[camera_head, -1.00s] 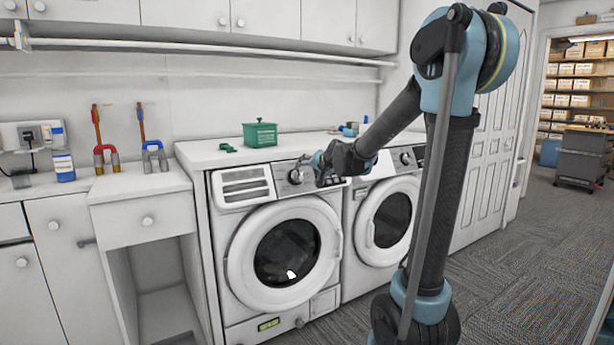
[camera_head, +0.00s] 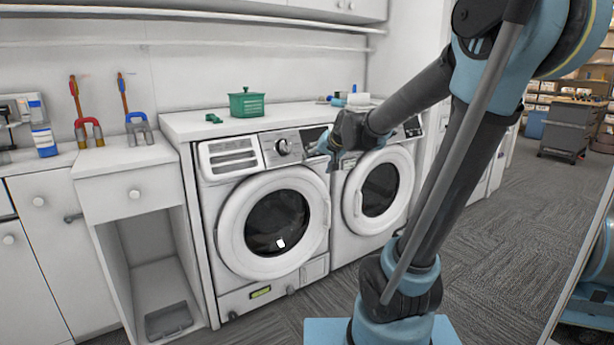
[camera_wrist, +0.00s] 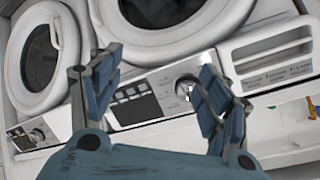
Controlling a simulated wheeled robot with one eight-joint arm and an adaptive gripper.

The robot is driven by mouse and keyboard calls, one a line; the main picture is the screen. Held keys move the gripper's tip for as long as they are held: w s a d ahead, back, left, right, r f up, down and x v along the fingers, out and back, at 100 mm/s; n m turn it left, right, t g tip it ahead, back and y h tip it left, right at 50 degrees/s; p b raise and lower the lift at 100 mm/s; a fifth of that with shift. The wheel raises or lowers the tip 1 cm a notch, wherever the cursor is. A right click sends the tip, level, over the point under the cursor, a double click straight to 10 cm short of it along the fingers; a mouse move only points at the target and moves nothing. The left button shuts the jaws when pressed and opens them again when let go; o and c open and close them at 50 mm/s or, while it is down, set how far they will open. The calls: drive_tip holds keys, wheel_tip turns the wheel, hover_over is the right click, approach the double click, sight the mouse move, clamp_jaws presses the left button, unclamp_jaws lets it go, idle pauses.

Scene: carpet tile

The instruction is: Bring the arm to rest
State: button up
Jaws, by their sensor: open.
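My gripper (camera_head: 325,152) is in front of the two washing machines, near the upper right of the left washer's (camera_head: 222,225) control panel in the head view. In the wrist view my gripper (camera_wrist: 155,100) has its two blue-padded fingers spread wide with nothing between them. The left washer's dial (camera_wrist: 187,90) shows beyond the fingers, close to the right one. The same dial (camera_head: 283,147) is clear of the gripper in the head view. My arm reaches in from the right, bent at the elbow.
The right washer (camera_head: 345,190) is close behind my gripper. Carpet at right is open.

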drive_tip(key=s+d+f+g+h, duration=0.1)
drive_tip(key=s+d+f, duration=0.4)
drive_tip(key=s, duration=0.5)
drive_tip(key=s+d+f+n+g+h, duration=0.1)
drive_tip(key=s+d+f, duration=0.4)
drive_tip(key=s, duration=0.6)
drive_tip(key=s+d+f+g+h, duration=0.2)
drive_tip(key=s+d+f+g, duration=0.2)
drive_tip(key=s, duration=0.7)
wheel_tip(320, 180, down, 2)
drive_tip(key=shift+d+f+n+g, duration=0.25)
drive_tip(key=shift+d+n+g, duration=0.05)
drive_tip(key=shift+d, duration=0.25)
drive_tip(key=shift+w, duration=0.1)
drive_tip(key=shift+w+f, duration=0.2)
drive_tip(key=shift+w, duration=0.25)
